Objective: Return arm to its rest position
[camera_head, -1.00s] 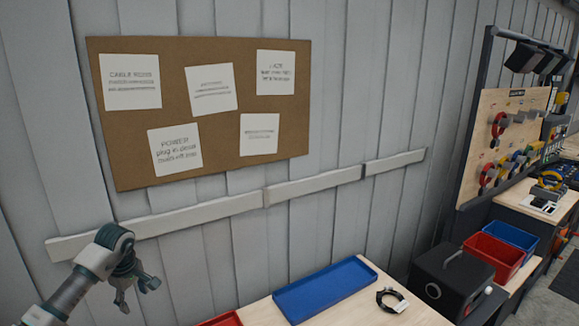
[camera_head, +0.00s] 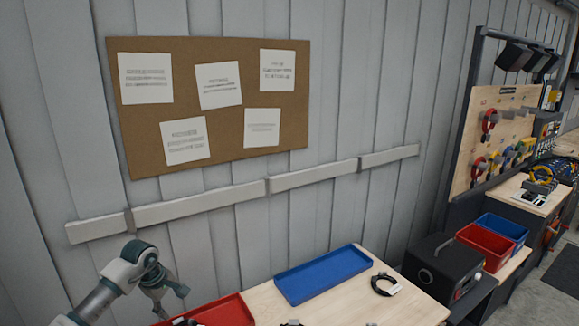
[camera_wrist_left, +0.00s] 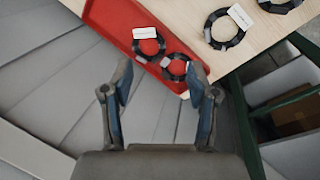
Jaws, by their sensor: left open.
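My left arm comes in at the lower left of the head view. Its gripper (camera_head: 170,303) hangs in front of the grey wall, left of the red tray (camera_head: 228,310). In the left wrist view the two fingers of this gripper (camera_wrist_left: 160,78) are spread apart with nothing between them. Beyond the fingertips, the red tray (camera_wrist_left: 110,14) holds two black cable coils (camera_wrist_left: 148,43) with white labels. The gripper looks clear of the tray and table. My right gripper is not in view.
A wooden table (camera_head: 400,308) carries a blue tray (camera_head: 322,273) and a black labelled coil (camera_head: 384,285). A black box (camera_head: 442,266) and red (camera_head: 486,247) and blue (camera_head: 503,229) bins stand to the right. A cork board (camera_head: 238,107) hangs on the wall.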

